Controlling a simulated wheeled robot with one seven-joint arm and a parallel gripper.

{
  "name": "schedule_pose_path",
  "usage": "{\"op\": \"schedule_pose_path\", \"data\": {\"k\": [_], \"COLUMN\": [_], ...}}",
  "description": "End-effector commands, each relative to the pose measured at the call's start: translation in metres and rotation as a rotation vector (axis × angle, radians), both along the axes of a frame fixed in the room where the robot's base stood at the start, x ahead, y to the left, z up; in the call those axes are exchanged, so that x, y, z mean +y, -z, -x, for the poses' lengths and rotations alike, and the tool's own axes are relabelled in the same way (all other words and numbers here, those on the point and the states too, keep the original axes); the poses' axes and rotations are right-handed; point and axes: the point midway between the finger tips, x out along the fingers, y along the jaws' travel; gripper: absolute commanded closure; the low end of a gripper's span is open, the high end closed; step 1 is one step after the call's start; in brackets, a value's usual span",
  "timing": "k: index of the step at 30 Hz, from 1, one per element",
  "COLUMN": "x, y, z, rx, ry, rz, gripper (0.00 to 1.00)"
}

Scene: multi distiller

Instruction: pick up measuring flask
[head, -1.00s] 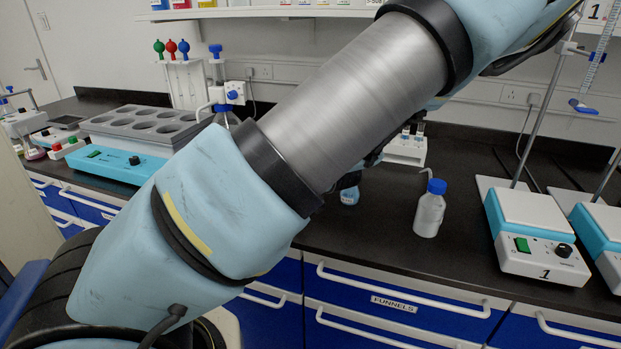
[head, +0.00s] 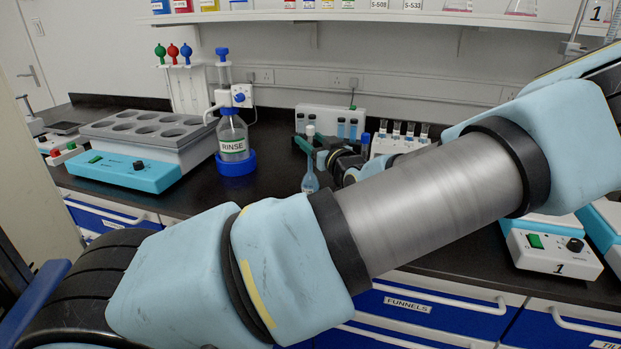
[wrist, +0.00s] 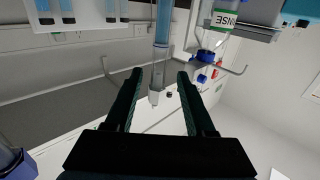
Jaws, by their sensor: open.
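The measuring flask (head: 310,182) stands upright on the black bench in the head view, with blue liquid in its bulb and a pale stopper on top. My gripper (head: 308,146) is at the height of its neck, and my wrist partly hides the space behind. In the wrist view the flask's clear neck (wrist: 158,72) appears between the two dark fingertips of my gripper (wrist: 160,73), with clear gaps on both sides. The fingers are open and touch nothing that I can see. The bulb is mostly outside the wrist view.
A RINSE bottle (head: 233,140) stands to the left of the flask. A heating bath (head: 160,135) is farther left. Behind and right are a white rack (head: 345,114) with vials and another small rack (head: 402,138). A hotplate (head: 552,250) stands at the right.

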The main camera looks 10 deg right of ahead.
Motion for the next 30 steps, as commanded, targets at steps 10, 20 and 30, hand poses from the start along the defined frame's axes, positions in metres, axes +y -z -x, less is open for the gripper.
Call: {"op": "schedule_pose_path", "data": {"k": [10, 20, 30], "x": [0.009, 0.009, 0.009], "y": [-0.002, 0.000, -0.001], "z": [-0.042, -0.042, -0.042], "rx": [0.001, 0.001, 0.001], "ry": [-0.001, -0.001, -0.001], "rz": [-0.002, -0.001, -0.001], "gripper": [0.45, 0.56, 0.95]}}
